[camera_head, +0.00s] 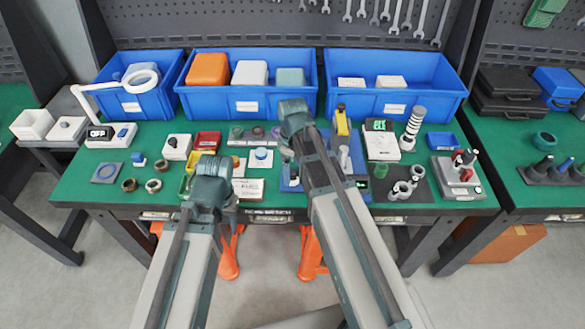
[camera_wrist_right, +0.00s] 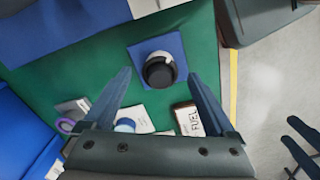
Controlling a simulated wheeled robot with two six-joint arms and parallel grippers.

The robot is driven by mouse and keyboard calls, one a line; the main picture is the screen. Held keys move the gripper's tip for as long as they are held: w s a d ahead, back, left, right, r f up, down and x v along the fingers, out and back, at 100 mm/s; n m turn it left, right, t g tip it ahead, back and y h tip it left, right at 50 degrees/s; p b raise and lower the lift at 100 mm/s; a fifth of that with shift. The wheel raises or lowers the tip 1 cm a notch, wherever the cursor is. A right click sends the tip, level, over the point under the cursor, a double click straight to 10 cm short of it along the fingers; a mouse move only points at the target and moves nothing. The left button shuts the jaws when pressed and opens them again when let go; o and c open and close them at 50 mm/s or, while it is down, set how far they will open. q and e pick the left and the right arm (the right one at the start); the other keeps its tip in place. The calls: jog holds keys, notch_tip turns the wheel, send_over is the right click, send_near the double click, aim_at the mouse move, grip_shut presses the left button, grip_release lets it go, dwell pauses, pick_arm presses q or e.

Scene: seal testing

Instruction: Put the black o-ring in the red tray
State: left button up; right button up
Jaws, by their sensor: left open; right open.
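The red tray (camera_head: 207,142) lies left of centre on the green bench in the head view. I cannot surely pick out the black o-ring. Several small rings lie at the bench's left end, among them a brownish one (camera_head: 130,184) and a grey one (camera_head: 153,185). My left gripper (camera_head: 210,200) hangs near the front edge, below the red tray in the picture; its fingers are hard to see. My right gripper (camera_wrist_right: 160,75) is open and empty in the right wrist view. A blue base (camera_wrist_right: 143,53) with a black round part (camera_wrist_right: 160,71) shows beyond its fingers.
Blue bins (camera_head: 250,103) line the back. A white ring-shaped lamp (camera_head: 140,80) stands at the left. A grey switch box (camera_head: 459,178) is at the right. Small boxes, including one marked FUEL (camera_wrist_right: 188,119), crowd the middle. The front left of the bench has bare green surface.

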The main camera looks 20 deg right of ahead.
grip_shut()
dwell(0.8)
